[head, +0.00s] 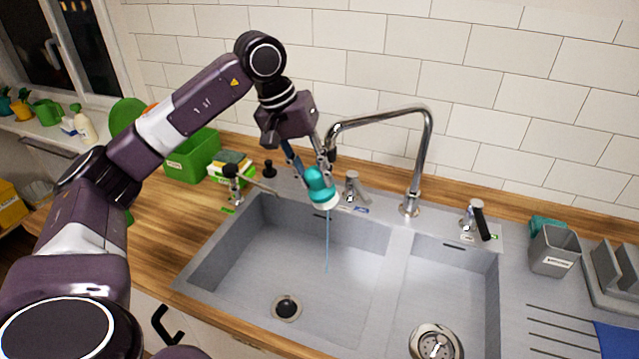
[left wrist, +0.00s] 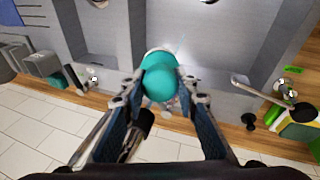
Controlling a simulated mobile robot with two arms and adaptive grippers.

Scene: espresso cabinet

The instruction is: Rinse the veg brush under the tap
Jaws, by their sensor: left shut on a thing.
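The veg brush (head: 318,182) has a round teal body and a pale underside in the head view. My left gripper (head: 313,174) is shut on it and holds it above the left sink basin, just below the spout end of the chrome tap (head: 421,150). A thin blue stream of water (head: 327,245) shows below the brush and falls into the basin. In the left wrist view the teal brush (left wrist: 160,78) sits between the two fingers. The contact of water and bristles is too small to make out. My right gripper is not in view.
The left sink basin (head: 240,262) has a dark drain (head: 287,307); the right basin has a metal strainer (head: 436,343). Tap handles (head: 478,220) stand along the back rim. A green bin (head: 192,158) is at left; a grey caddy (head: 554,250) is at right.

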